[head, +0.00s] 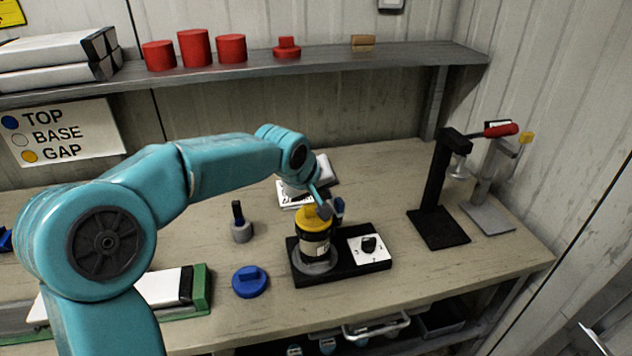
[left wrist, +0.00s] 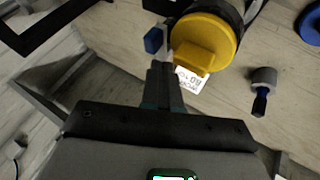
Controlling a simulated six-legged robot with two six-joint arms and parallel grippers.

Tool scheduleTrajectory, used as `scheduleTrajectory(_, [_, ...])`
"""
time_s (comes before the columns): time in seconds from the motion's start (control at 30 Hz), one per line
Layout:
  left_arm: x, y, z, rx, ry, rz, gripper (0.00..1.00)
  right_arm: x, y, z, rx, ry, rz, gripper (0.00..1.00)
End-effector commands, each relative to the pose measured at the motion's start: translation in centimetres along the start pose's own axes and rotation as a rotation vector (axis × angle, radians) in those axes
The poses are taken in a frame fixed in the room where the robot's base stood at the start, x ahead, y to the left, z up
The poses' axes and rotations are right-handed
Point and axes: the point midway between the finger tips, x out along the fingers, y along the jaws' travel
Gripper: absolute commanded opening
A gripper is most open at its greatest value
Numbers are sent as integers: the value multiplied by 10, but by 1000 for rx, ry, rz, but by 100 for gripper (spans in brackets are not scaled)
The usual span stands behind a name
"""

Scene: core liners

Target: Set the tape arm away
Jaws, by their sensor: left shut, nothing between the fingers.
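A core liner (head: 315,246) with a yellow cap (head: 313,219) stands upright on a black base unit (head: 331,275) with a white dial plate. A small blue-ended part (head: 338,206), seemingly the tape arm, is beside the cap at its right. In the left wrist view the blue end (left wrist: 153,40) sits on a pale bar close to the yellow cap (left wrist: 205,40). My left gripper (head: 325,210) is shut and empty, pointing down beside the cap. Its fingertips (left wrist: 163,68) are close to the bar; I cannot tell whether they touch. My right gripper is not in view.
A blue cap (head: 249,281) and a grey holder with a dark peg (head: 241,230) are left of the unit. A black stand (head: 437,210) with a red-handled clamp is at the right. Red caps (head: 195,47) line the shelf. Bench between unit and stand is clear.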

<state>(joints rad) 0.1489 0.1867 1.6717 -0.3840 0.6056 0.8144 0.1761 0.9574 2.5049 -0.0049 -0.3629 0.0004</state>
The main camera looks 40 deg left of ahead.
Motion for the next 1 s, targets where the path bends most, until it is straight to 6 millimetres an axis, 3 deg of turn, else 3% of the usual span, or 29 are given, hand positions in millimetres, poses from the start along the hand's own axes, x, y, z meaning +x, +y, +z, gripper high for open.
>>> scheduleTrajectory(0.23, [28, 1, -1, -1, -1, -1, 0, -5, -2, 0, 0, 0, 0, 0])
scheduleTrajectory(0.73, [32, 2, 0, -1, 1, 0, 0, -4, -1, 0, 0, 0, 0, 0])
scheduleTrajectory(1.0, [36, 13, 5, -17, 5, -9, 0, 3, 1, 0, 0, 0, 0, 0])
